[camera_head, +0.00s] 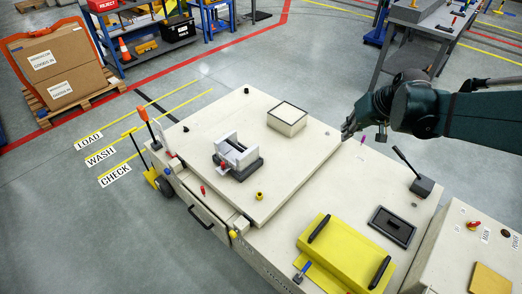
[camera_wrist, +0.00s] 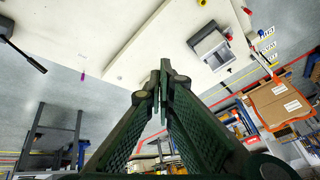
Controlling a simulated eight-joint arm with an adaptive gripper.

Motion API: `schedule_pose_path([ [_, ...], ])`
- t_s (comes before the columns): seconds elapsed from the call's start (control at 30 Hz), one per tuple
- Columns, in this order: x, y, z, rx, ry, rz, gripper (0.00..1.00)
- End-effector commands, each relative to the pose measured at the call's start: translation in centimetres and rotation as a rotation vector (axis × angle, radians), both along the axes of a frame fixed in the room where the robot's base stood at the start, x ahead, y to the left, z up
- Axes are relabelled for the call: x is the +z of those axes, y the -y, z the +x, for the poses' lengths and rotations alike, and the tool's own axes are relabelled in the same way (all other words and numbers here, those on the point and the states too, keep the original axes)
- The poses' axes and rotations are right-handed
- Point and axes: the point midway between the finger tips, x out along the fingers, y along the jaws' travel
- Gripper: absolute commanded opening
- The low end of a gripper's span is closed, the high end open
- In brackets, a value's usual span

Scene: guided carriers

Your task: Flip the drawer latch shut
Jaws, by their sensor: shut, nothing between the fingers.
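The drawer (camera_head: 200,203) is in the front-left side of the cream bench, with a black bar handle (camera_head: 201,218). A small yellow-tipped piece (camera_head: 233,234) sits by the drawer's right end, and a small red-tipped pin (camera_head: 202,189) stands near its top edge. I cannot tell which of these is the latch, or its position. My gripper (camera_head: 347,130) is shut and empty, at the bench's far right side, well away from the drawer. In the wrist view my gripper's fingertips (camera_wrist: 160,77) meet; no drawer front shows there.
A grey vise (camera_head: 236,156) and a square box (camera_head: 287,118) stand on the raised plate. A yellow cover (camera_head: 345,253) with black handles and a black lever (camera_head: 412,171) occupy the right part. A hand truck (camera_head: 154,160) stands left of the bench.

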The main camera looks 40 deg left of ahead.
Motion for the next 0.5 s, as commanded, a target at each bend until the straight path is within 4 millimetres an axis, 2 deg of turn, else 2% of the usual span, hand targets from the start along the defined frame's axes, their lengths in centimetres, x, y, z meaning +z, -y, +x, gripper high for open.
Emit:
schedule_pose_path([
  [0.03,-0.5,-1.1,0.1,0.014,-0.003,0.001,0.0],
  [0.5,-5.4,-10.4,-0.1,0.141,-0.037,0.019,0.0],
])
